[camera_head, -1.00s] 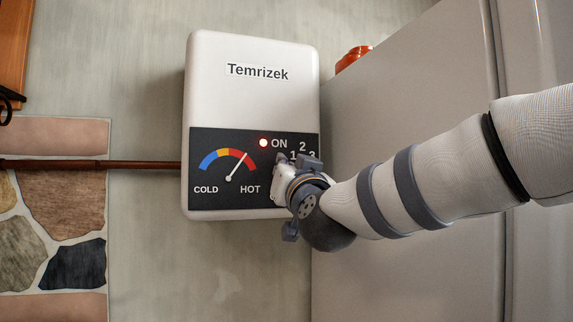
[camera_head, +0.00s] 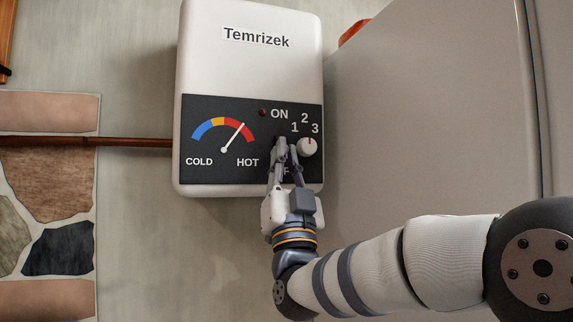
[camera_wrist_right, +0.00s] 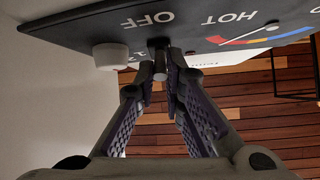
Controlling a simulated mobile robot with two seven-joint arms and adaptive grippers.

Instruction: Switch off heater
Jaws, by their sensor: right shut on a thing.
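The heater (camera_head: 250,75) is a white box marked Temrizek with a dark control panel (camera_head: 192,175). Its indicator lamp (camera_head: 263,112) beside the word ON is dark. The gauge needle (camera_head: 234,136) points into the red zone. My right gripper (camera_head: 284,146) comes up from below and is shut on the small switch lever. In the right wrist view the grey lever (camera_wrist_right: 159,66) sits between the fingertips (camera_wrist_right: 161,74), near the word OFF. In the head view the fingers hide most of the lever and the OFF label. My left gripper is not in view.
A white round knob (camera_head: 307,148) with numbers 1 to 3 sits just right of my fingers. A large grey cabinet-like surface (camera_head: 420,110) stands right of the heater. A brown pipe (camera_head: 130,142) meets its left side. The wall below is clear.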

